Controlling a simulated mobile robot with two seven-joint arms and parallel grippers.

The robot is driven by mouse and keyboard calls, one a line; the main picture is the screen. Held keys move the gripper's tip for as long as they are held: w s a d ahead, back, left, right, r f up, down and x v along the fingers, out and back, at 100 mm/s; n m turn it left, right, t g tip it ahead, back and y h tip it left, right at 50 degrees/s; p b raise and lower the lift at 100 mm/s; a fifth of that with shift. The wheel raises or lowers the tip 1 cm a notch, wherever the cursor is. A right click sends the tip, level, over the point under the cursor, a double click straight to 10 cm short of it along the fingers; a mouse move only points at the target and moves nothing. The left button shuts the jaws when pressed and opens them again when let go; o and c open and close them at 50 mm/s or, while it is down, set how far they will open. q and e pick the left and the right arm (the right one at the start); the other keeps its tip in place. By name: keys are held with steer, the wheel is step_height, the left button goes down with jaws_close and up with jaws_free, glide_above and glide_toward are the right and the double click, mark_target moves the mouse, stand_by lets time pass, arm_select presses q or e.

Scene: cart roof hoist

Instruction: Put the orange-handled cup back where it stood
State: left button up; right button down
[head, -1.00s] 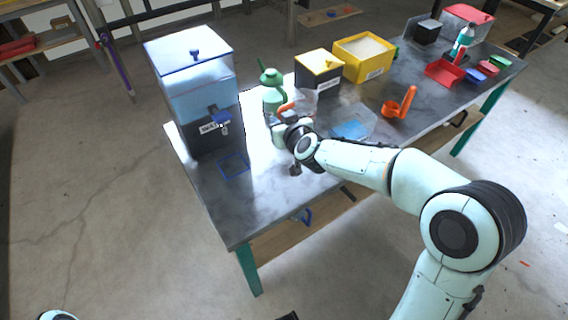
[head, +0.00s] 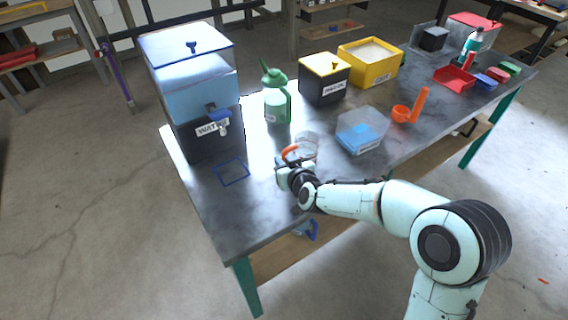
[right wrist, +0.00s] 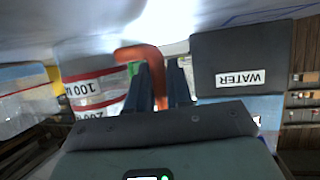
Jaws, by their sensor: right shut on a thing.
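The orange-handled cup is a clear measuring cup (head: 308,143) with an orange handle (head: 290,152). It is near the front of the grey table, right of the blue square outline (head: 232,172). My right gripper (head: 288,168) is shut on its handle. In the right wrist view the gripper's dark fingers (right wrist: 161,75) close beside the orange handle (right wrist: 138,54), and the cup (right wrist: 95,90) shows red bands and a "100" mark. I cannot tell whether the cup's base touches the table. My left gripper is out of view.
A water dispenser (head: 193,95) stands at the left, a green watering bottle (head: 276,100) behind the cup. A blue clear box (head: 361,132) and an orange scoop (head: 402,113) lie to the right. Black (head: 323,85) and yellow (head: 371,65) bins stand behind.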

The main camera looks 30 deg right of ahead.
steer(key=shift+f, duration=0.15)
steer(key=c, duration=1)
jaws_free()
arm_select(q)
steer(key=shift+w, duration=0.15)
arm_select(e)
steer(key=shift+s+r, duration=0.15)
steer(key=shift+r, duration=0.2)
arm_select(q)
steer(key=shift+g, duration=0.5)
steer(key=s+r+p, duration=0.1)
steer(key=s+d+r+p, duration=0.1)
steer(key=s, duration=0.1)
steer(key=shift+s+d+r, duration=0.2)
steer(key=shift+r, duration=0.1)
arm_select(e)
steer(key=v, duration=1.1)
steer(key=shift+s+r, duration=0.1)
steer(key=shift+s, duration=0.2)
steer(key=shift+a, duration=0.1)
